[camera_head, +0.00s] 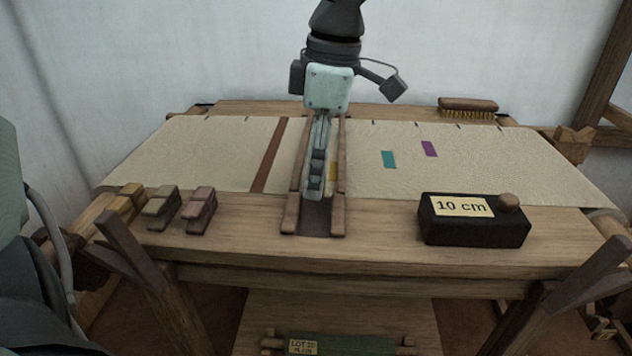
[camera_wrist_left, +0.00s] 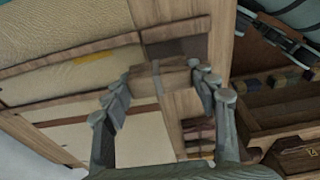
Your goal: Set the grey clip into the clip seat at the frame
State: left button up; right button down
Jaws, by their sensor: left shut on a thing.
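My left gripper (camera_head: 315,192) points down over the middle of the table. In the left wrist view its two fingers (camera_wrist_left: 160,88) are closed on a small greyish-brown piece (camera_wrist_left: 160,78), which I take to be the grey clip. In the head view the fingers hide this piece. Directly below is a channel between two wooden rails, with a dark recess (camera_head: 316,218) at its near end. The recess also shows in the left wrist view (camera_wrist_left: 178,47). I cannot tell whether this is the clip seat, or whether the piece touches it.
Ochre (camera_head: 128,200), olive-grey (camera_head: 162,208) and reddish (camera_head: 199,210) blocks sit at the table's front left. A black box (camera_head: 474,221) labelled 10 cm stands at front right. A brush (camera_head: 467,107) lies at the back right. Cloth (camera_head: 390,180) spreads either side of the rails.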

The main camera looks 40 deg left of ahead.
pick_arm(q)
notch_tip(320, 180, down, 3)
jog(key=shift+s+r, duration=0.1)
jog(key=shift+r, duration=0.05)
jog(key=shift+f, duration=0.3)
pick_arm(e)
jog(key=shift+w+a+f, duration=0.1)
jog(key=shift+w+a, duration=0.1)
jog(key=shift+w, duration=0.1)
jog(key=shift+f, duration=0.1)
jog(key=shift+s, duration=0.1)
pick_arm(q)
jog(key=shift+f, duration=0.1)
jog(key=o, duration=0.7)
jog(key=shift+c, duration=0.2)
jog(key=shift+o, duration=1.5)
pick_arm(e)
jog(key=shift+s+d+r, duration=0.3)
jog(key=shift+s+r, duration=0.05)
jog(key=shift+r, duration=0.15)
